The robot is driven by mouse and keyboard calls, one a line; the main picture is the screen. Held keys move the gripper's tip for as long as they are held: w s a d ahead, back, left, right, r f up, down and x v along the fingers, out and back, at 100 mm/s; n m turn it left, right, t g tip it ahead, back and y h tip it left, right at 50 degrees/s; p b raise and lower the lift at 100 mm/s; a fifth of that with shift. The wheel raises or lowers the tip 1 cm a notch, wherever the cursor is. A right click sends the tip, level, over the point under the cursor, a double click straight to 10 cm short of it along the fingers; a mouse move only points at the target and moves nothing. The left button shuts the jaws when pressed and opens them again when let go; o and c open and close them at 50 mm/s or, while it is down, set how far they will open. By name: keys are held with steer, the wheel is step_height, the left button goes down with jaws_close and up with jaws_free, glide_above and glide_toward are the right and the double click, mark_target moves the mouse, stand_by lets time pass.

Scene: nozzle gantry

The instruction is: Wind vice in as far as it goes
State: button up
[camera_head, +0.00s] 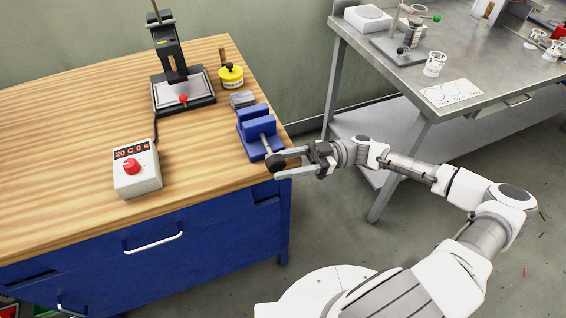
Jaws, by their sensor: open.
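The blue vice (256,126) stands at the right end of the wooden bench top. Its screw and dark round handle knob (275,162) point toward the front right, at the bench's edge. A gap shows between the vice's blue jaws, and I see nothing clamped there. My gripper (281,164) is open, reaching in from the right. Its two fingers lie on either side of the dark knob in this view. I cannot tell whether they touch it.
The wooden bench (60,120) also holds a control box (137,169) with a red knob, a small press (172,60), a yellow round container (231,77) and a grey block (242,99). A metal table (440,70) with several items stands at the right. Floor shows between them.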

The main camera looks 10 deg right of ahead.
steer(key=shift+d, duration=0.15)
steer(key=b+v, duration=0.1)
steer(key=v, duration=1.6)
steer(key=shift+b, duration=0.35)
